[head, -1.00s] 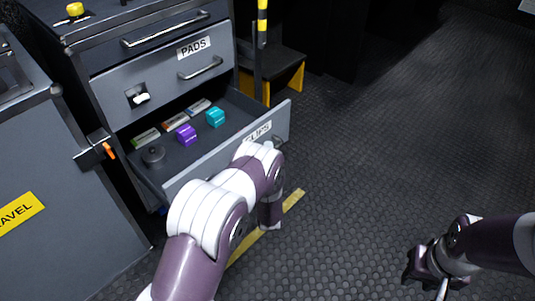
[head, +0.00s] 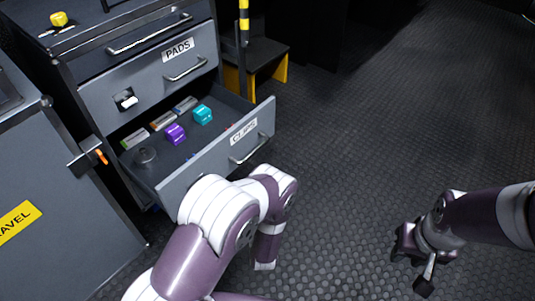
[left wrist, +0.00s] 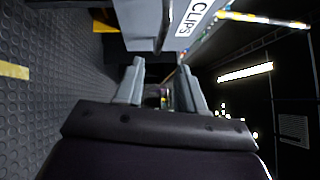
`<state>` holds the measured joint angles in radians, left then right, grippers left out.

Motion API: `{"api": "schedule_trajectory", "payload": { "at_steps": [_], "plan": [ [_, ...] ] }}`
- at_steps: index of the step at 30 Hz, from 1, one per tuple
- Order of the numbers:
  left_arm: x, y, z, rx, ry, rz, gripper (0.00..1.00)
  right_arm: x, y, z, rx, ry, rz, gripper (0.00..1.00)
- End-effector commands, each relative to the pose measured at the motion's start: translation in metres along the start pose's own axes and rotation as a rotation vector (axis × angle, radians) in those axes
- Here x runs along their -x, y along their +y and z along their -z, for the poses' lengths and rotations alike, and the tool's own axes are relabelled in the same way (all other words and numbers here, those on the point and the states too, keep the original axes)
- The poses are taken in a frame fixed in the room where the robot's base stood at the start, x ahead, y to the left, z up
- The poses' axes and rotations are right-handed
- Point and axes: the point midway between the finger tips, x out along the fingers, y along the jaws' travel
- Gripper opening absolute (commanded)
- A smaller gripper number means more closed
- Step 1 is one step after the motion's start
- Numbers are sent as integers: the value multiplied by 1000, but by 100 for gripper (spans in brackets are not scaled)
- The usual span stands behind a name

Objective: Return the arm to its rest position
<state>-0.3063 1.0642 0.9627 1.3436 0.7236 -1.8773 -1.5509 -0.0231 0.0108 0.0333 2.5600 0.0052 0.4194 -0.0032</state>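My left arm (head: 205,235) comes in from the bottom, bent at the elbow, in front of the pulled-out CLIPS drawer (head: 200,170). Its gripper is hidden in the head view. In the left wrist view my left gripper (left wrist: 158,88) has its two fingers apart with nothing held between them; the CLIPS label (left wrist: 193,17) shows above them. My right gripper (head: 412,265) hangs over the floor at the lower right; its dark fingertips look apart and empty.
The PADS drawer (head: 150,85) above is shut. A grey case (head: 60,200) stands left. The floor (head: 380,150) to the right is clear.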

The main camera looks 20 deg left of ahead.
Motion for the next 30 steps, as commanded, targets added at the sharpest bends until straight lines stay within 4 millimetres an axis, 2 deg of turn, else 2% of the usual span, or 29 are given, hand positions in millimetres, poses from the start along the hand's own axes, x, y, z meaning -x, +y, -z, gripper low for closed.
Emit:
{"api": "schedule_trajectory", "payload": {
  "at_steps": [6, 8, 10, 12, 14, 16, 17, 19, 21, 24, 27, 29, 30],
  "plan": [
    [0, 1, 0, 31, 0, -5, 39, 0, 0, 0, 0, 0, 0, 34],
    [0, 17, 1, 123, -1, -82, 39, 0, 0, 0, 0, 0, 0, 34],
    [15, 59, 3, 269, 1, -303, 39, 0, 0, 0, 0, 0, 0, 34],
    [42, 99, 12, 449, -39, -617, 39, 0, 0, 0, 0, 0, 0, 34],
    [63, 107, 23, 611, -127, -887, 39, 4, 0, 0, 0, 0, 0, 34],
    [88, 87, 30, 755, -279, -1167, 39, 9, 0, 1, 0, 0, 0, 34],
    [99, 71, 30, 800, -355, -1270, 39, 12, 0, 1, 0, 0, 0, 34],
    [124, 20, 19, 855, -541, -1467, 39, 18, 0, 2, 0, 0, 0, 34],
    [145, -33, -2, 862, -704, -1584, 39, 22, 0, 3, 0, 0, 0, 34],
    [164, -95, -34, 848, -852, -1647, 39, 28, 0, 3, 0, 0, 0, 34],
    [174, -150, -65, 849, -914, -1647, 39, 35, 0, 4, 0, 0, 0, 34],
    [171, -182, -80, 882, -887, -1613, 39, 40, 0, 5, 0, 0, 0, 34],
    [161, -202, -85, 941, -844, -1563, 39, 43, 0, 5, 0, 0, 0, 34]
  ]
}}
